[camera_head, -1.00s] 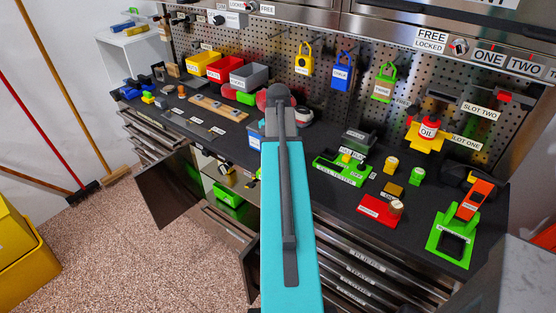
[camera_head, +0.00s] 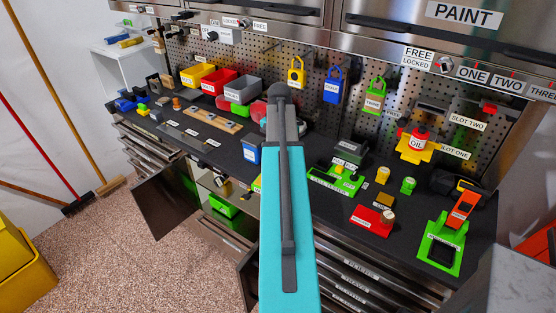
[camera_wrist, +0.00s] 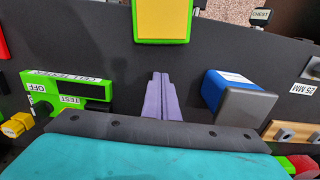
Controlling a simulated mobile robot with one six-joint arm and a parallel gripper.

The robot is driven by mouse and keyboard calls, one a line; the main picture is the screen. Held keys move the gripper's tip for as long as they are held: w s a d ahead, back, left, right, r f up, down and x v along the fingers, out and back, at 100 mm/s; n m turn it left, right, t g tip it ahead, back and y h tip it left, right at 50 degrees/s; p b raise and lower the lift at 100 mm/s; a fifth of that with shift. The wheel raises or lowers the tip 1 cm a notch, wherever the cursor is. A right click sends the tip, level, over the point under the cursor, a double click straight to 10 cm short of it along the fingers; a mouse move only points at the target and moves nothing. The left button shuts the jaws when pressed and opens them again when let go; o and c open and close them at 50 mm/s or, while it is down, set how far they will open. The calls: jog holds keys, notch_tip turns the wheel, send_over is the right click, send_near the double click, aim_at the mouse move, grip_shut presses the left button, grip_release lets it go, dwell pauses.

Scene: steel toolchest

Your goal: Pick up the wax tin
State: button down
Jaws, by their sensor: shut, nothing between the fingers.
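I cannot make out a label naming the wax tin in either view. A blue box with a grey end and a white label (camera_wrist: 230,93) stands on the dark worktop in the wrist view; its label is too small to read. It also shows in the head view (camera_head: 251,153), left of my arm. My gripper (camera_wrist: 160,76) shows in the wrist view as two purple fingers, shut together and empty, left of the blue box and apart from it. In the head view my gripper is hidden behind my teal arm.
The green cell tester (camera_wrist: 66,88) is left of my fingers. A yellow block in a green frame (camera_wrist: 162,18) lies beyond their tips. A wooden strip (camera_wrist: 292,133) is at right. Small yellow (camera_head: 383,175) and green (camera_head: 408,186) cylinders stand farther right on the worktop.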

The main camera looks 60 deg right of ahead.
notch_tip(320, 180, up, 6)
jog(key=p, duration=0.3)
jog(key=shift+p, duration=0.3)
